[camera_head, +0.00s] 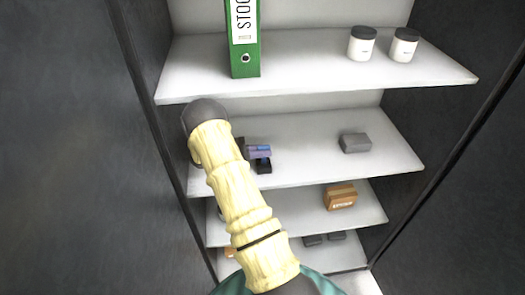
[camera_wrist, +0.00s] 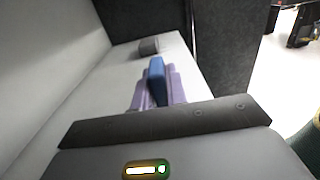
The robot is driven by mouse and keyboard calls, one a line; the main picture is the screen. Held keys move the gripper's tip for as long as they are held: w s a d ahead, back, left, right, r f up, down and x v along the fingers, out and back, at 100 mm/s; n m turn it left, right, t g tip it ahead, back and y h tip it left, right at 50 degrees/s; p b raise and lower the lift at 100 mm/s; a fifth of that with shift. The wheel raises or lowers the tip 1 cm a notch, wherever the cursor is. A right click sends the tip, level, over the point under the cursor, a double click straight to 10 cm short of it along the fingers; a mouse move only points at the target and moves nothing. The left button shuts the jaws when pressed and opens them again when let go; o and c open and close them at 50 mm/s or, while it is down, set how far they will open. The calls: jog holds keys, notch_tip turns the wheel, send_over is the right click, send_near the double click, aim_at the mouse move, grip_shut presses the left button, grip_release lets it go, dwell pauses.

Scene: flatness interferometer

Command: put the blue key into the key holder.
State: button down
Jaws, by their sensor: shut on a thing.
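My gripper (camera_wrist: 156,88) shows in the wrist view as two pale purple fingers closed on the blue key (camera_wrist: 157,72), which stands up between them. In the head view the fingers and the blue key (camera_head: 262,148) show just right of my arm, over the left part of the second shelf. A plain grey block (camera_head: 355,143) sits on the same shelf to the right, apart from the gripper. It also shows ahead of the key in the wrist view (camera_wrist: 149,45). I cannot tell whether this block is the key holder; no slot shows on it.
The upper shelf (camera_head: 300,85) holds a green binder (camera_head: 244,50) and two white jars with dark lids (camera_head: 361,45). A cardboard box (camera_head: 340,197) is on the shelf below. Dark side walls (camera_head: 420,80) bound the shelves. Bare shelf lies between gripper and grey block.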

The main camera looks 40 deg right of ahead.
jog(key=shift+f+b, duration=0.8)
jog(key=shift+f, duration=0.5)
dwell(0.4)
jog(key=c, duration=1.3)
grip_release()
jog(key=shift+c, duration=0.2)
